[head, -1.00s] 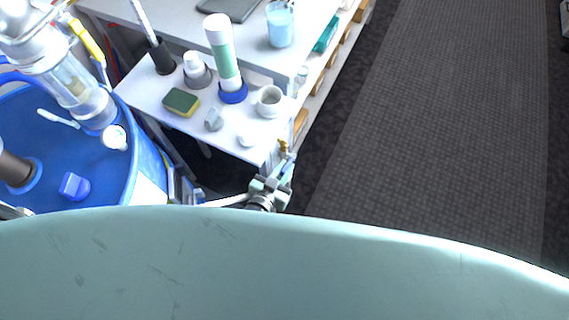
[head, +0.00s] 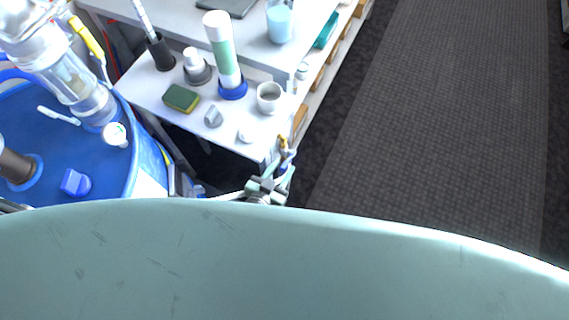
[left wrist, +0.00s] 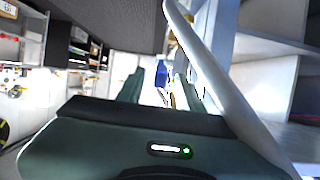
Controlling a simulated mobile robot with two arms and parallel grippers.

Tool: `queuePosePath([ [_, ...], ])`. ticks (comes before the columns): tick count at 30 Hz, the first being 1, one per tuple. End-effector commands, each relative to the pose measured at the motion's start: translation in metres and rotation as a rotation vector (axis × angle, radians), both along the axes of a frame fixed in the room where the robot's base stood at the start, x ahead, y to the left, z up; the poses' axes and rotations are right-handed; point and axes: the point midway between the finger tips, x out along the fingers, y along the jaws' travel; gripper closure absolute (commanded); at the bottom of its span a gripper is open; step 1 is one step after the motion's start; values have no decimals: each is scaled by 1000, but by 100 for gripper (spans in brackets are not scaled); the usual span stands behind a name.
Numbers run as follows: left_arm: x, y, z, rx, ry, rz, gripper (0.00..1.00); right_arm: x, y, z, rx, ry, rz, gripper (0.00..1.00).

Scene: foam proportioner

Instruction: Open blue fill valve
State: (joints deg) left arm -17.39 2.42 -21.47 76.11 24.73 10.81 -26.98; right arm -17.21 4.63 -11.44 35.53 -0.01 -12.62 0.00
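My left gripper (head: 278,170) is at the front corner of the white bench, seen from above. A small part with yellow and blue (head: 284,148) shows just beyond its fingertips; I cannot tell for sure that it is the blue fill valve. In the left wrist view the two fingers of the left gripper (left wrist: 162,84) stand apart. A blue piece (left wrist: 161,77) shows in the gap between them, farther off, and no grip on it is visible. My right gripper is not in view.
A blue drum (head: 150,165) with a clear cylinder (head: 75,85) and yellow lever (head: 88,40) stands left. The white bench (head: 140,92) holds a sponge (head: 181,98), cup (head: 269,97) and bottle (head: 222,48). A pale curved bar (left wrist: 222,85) runs close beside the left gripper. Floor is clear right.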

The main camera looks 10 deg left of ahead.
Motion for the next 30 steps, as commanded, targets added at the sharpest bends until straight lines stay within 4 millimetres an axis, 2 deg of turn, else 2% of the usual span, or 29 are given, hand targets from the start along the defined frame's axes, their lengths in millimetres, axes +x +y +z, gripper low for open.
queuePosePath([
  [3,-21,7,7,0,2,0,64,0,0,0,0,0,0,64],
  [9,-44,14,17,-1,0,1,64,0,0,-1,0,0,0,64],
  [19,-49,16,21,1,-1,1,64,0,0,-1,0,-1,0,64],
  [20,-49,16,20,1,-1,1,66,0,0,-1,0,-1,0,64],
  [22,-50,17,17,3,6,0,86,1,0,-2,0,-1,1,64],
  [24,-55,20,1,15,40,-5,100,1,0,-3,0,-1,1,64],
  [26,-64,25,-23,33,96,-9,100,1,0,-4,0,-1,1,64],
  [30,-97,45,-92,84,264,-17,100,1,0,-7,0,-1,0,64],
])
